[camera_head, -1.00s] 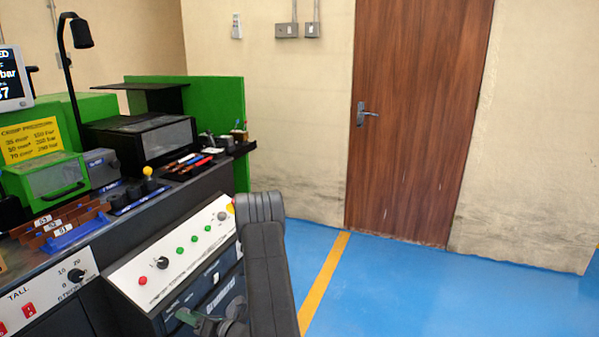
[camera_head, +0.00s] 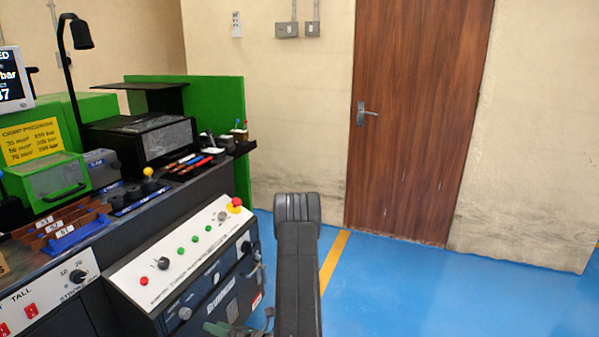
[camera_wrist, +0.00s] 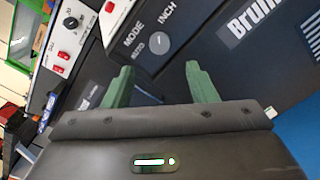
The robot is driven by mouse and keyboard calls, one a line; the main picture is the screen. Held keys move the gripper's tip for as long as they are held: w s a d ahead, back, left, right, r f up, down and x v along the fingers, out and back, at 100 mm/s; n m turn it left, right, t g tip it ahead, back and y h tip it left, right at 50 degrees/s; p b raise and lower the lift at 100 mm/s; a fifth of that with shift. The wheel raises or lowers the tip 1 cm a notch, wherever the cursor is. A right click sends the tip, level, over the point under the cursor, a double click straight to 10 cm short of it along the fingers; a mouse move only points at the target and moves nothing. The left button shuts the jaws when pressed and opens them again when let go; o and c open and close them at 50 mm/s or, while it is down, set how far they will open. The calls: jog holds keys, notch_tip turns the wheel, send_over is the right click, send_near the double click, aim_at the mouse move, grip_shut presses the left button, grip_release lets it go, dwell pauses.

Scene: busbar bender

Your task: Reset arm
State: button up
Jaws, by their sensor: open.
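My gripper shows in the wrist view (camera_wrist: 160,88), with its two green fingers spread apart and nothing between them. It is in front of the dark front face of the bender machine (camera_wrist: 190,65). In the head view only a bit of my gripper (camera_head: 222,327) shows at the bottom edge, left of my black arm. The machine's sloped white control panel (camera_head: 178,255) carries a red button, green buttons, a knob and a red-and-yellow emergency stop (camera_head: 235,205).
A bench with green guards (camera_head: 50,180), a blue rack (camera_head: 62,240) and hand tools (camera_head: 190,166) is at the left. A brown door (camera_head: 420,120) stands in the back wall. Blue floor (camera_head: 420,290) with a yellow line is clear at the right.

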aim_at(187, 316)
jog(key=v, duration=0.4)
jog(key=b+x, duration=0.1)
jog(key=x, duration=1.2)
jog(key=shift+a, duration=0.35)
jog(key=shift+w+d+n+b, duration=0.1)
jog(key=shift+d+n+b, duration=0.05)
jog(key=shift+n+b, duration=0.45)
jog(key=n, duration=0.2)
jog(key=shift+n, duration=0.3)
jog(key=n+b, duration=0.1)
jog(key=n, duration=0.4)
jog(key=shift+n, duration=0.3)
jog(key=n, duration=0.5)
jog(key=shift+n, duration=1.6)
jog(key=shift+s+f, duration=0.1)
jog(key=shift+s, duration=0.1)
